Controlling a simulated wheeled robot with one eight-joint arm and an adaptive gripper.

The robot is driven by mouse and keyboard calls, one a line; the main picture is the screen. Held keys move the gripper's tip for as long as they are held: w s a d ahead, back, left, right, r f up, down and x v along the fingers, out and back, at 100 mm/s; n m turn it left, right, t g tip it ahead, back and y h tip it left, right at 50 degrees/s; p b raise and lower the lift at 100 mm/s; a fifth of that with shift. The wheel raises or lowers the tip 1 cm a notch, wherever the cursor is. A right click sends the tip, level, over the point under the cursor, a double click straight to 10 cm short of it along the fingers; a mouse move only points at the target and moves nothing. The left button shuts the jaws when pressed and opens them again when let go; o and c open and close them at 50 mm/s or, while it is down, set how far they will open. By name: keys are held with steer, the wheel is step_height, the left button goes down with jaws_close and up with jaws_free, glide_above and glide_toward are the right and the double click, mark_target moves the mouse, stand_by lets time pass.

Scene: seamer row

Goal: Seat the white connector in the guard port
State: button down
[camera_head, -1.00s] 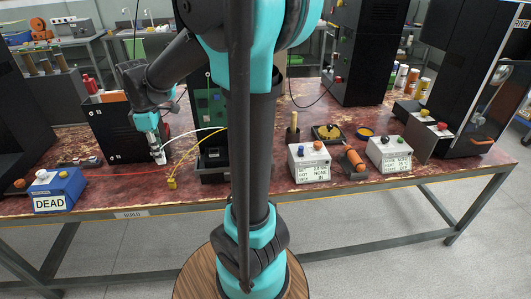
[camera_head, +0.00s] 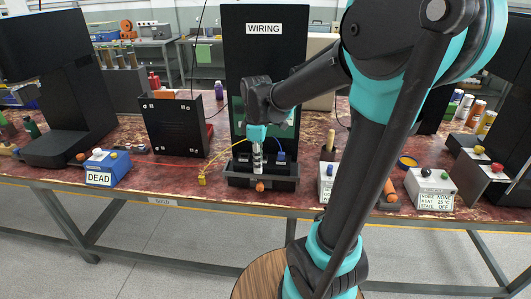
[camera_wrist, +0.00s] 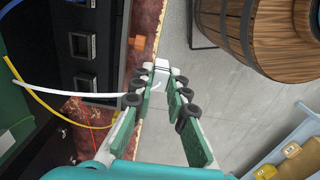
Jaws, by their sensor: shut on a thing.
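My gripper (camera_wrist: 160,84) is shut on the white connector (camera_wrist: 161,69), which sits between its fingertips with a white cable (camera_wrist: 60,87) trailing left. In the head view my gripper (camera_head: 257,168) hangs in front of the black unit labelled WIRING (camera_head: 264,29). The wrist view shows dark square ports (camera_wrist: 83,83) in the unit's black panel (camera_wrist: 100,65), left of the connector and apart from it. I cannot read which one is the guard port. The yellow connector (camera_head: 202,180) lies on the bench left of the unit, with its yellow cable (camera_wrist: 65,118) running beside the white one.
A blue DEAD box (camera_head: 100,168) and a black housing (camera_head: 174,126) stand to the left. An orange knob (camera_head: 260,187) is on the unit's low front. White label boxes (camera_head: 430,188) stand to the right. A wooden barrel-like top (camera_wrist: 275,35) shows beyond the bench edge.

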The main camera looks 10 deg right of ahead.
steer(key=w+d, duration=0.1)
steer(key=w, duration=0.2)
steer(key=w+d, duration=0.1)
steer(key=w, duration=0.3)
steer(key=w+d, duration=0.1)
steer(key=w, duration=0.2)
steer(key=shift+w+d, duration=0.2)
steer(key=shift+w, duration=0.2)
steer(key=shift+w+d+f, duration=0.1)
steer(key=shift+w+f, duration=0.05)
steer(key=shift+f, duration=0.75)
steer(key=shift+w+f, duration=0.15)
steer(key=shift+f, duration=0.7)
steer(key=shift+f, duration=0.1)
steer(key=c, duration=1.5)
jaws_free()
step_height(320, 180, up, 12)
steer(key=s+d+f+m+t, duration=0.2)
steer(key=s+f+m, duration=0.5)
steer(key=s+f, duration=0.2)
steer(key=s+d+f+m+t, duration=0.2)
steer(key=s+f+m, duration=0.5)
steer(key=s, duration=0.6)
step_height(320, 180, down, 2)
steer(key=shift+f, duration=0.1)
